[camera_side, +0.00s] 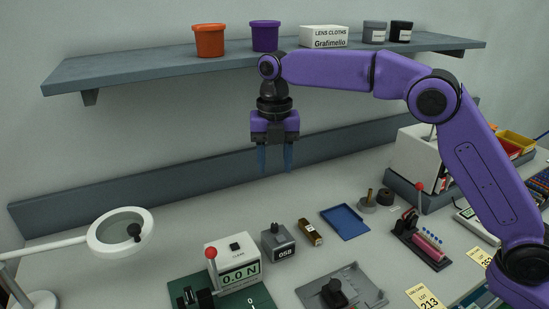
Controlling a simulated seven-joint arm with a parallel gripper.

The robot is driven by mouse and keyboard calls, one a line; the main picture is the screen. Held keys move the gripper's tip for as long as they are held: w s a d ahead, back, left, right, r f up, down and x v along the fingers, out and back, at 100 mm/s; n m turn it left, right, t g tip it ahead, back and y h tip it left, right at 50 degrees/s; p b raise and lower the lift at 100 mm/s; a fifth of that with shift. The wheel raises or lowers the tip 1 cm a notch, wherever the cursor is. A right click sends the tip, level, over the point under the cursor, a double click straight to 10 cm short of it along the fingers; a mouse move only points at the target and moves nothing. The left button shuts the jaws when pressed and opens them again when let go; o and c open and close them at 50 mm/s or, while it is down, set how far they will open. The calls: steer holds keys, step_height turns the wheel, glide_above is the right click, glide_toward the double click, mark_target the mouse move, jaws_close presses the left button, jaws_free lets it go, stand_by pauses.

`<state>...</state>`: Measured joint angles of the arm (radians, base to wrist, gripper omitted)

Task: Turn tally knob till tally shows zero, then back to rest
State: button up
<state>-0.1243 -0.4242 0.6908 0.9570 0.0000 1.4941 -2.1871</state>
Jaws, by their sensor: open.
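My gripper (275,168) hangs above and behind the box, pointing down. Its two blue fingers are apart with nothing between them, and it touches nothing.
A white meter (232,262) reading 0.0 N stands left of the grey box, beside a red-balled lever (211,254). A brown block (310,232) and a blue tray (345,221) lie to its right. A shelf (150,68) runs behind my arm. A ring magnifier (93,237) stands left.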

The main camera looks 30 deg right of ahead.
mark_target(275, 225)
steer(key=shift+r, duration=0.25)
steer(key=s+f+n+t, duration=0.2)
steer(key=s+n+t, duration=0.25)
steer(key=s, duration=0.35)
steer(key=x, duration=1.7)
steer(key=shift+w+r, duration=0.1)
steer(key=shift+w, duration=0.25)
jaws_close()
